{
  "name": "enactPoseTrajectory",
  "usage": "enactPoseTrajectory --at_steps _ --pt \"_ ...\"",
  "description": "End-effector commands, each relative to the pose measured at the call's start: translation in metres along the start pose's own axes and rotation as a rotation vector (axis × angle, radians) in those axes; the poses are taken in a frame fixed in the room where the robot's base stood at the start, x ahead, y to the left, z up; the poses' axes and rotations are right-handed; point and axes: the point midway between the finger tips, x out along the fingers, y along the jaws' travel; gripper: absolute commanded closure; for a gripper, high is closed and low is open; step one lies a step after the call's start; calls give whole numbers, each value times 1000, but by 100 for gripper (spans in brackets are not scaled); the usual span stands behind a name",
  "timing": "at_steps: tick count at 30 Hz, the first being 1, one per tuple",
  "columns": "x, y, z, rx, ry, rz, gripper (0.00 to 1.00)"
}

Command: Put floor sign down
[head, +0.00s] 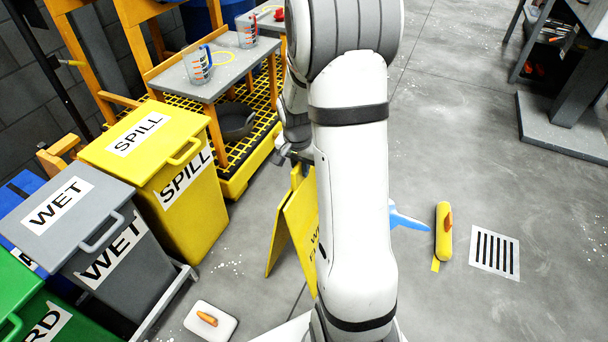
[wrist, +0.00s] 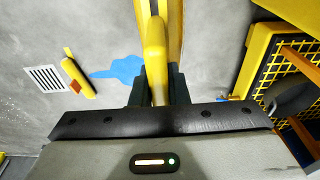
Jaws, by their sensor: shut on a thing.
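The yellow floor sign (head: 298,225) stands upright in the head view with its two panels spread apart, left of my arm. Part of its lettering shows; my arm hides its right side. I cannot tell whether its lower edges touch the floor. My gripper (wrist: 156,88) is shut on the sign's top, which shows as a yellow bar (wrist: 154,50) between the fingers in the wrist view. In the head view my arm partly covers the gripper. A blue spill (head: 406,219) lies on the floor just right of my arm and also shows in the wrist view (wrist: 120,72).
A yellow roll with an orange patch (head: 443,235) and a floor drain (head: 494,252) lie right of the spill. Lidded bins, including a yellow SPILL bin (head: 160,135) and a grey WET bin (head: 65,205), stand left. Floor at right is mostly clear.

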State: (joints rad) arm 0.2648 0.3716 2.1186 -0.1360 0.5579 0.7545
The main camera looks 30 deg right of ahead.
Motion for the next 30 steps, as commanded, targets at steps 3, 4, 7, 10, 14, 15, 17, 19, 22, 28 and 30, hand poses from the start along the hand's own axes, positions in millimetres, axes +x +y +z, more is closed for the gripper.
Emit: enactPoseTrajectory --at_steps 3,4,7,10,14,15,17,19,22,28,30 --pt "18 0 2 0 -1 1 100" --pt "19 0 2 0 0 0 100" --pt "19 0 2 0 2 -1 100" --pt "18 0 2 0 2 -1 100" --pt "21 0 2 0 1 -1 100" --pt "22 0 2 0 1 -1 100" --pt "22 1 2 0 0 1 83" --pt "22 1 2 0 -1 1 77" --pt "22 1 2 0 -1 1 69" --pt "22 1 2 1 -1 1 64" --pt "22 1 2 1 -1 1 64"
